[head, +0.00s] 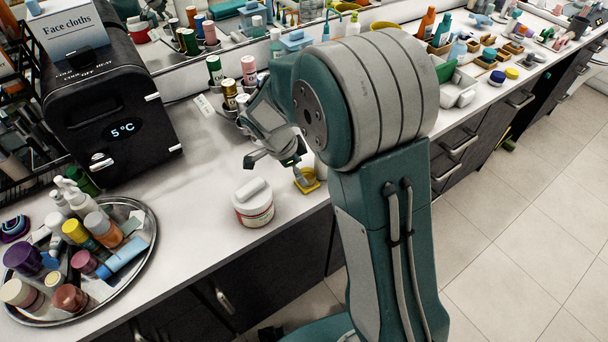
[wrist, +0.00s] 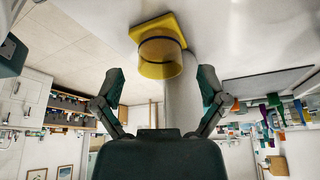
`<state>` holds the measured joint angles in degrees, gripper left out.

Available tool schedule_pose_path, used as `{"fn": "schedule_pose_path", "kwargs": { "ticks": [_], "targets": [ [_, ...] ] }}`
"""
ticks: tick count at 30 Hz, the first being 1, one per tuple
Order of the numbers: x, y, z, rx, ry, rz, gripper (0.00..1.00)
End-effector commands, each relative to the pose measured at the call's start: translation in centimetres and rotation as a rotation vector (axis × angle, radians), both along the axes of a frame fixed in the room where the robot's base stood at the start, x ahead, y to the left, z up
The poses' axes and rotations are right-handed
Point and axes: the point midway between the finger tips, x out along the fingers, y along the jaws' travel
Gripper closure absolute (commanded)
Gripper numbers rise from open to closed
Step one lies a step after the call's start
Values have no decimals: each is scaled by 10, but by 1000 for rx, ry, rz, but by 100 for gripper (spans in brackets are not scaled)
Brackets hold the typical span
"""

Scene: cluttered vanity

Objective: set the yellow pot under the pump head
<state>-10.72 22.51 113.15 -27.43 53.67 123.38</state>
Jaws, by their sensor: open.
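The yellow pot (head: 306,182) stands on the counter near its front edge, partly hidden by my gripper. In the wrist view, where the scene appears upside down, the yellow pot (wrist: 160,58) is round with a square yellow part against the counter. My gripper (head: 278,166) is open and empty; in the wrist view its fingers (wrist: 160,78) are spread wide, with the pot ahead between them. White pump-topped bottles (head: 70,192) stand on the round tray.
A white lidded jar (head: 253,204) stands left of the pot. A pale cylinder (wrist: 182,100) is close behind the pot. A silver tray (head: 142,252) crowded with bottles and a black warmer (head: 105,118) are at left. The counter between tray and jar is clear.

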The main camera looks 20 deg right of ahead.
Motion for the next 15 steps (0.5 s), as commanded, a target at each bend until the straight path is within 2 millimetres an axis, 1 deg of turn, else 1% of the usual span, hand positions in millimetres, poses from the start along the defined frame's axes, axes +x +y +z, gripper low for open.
{"fn": "schedule_pose_path", "kwargs": {
  "ticks": [1,3,9,12,15],
  "targets": [
    [1,5,12,1,-6,2,8],
    [2,11,26,2,-6,1,8],
    [3,26,62,2,-4,2,8],
    [3,31,74,1,-3,1,8],
    [3,35,82,0,-1,2,8]
  ]
}}
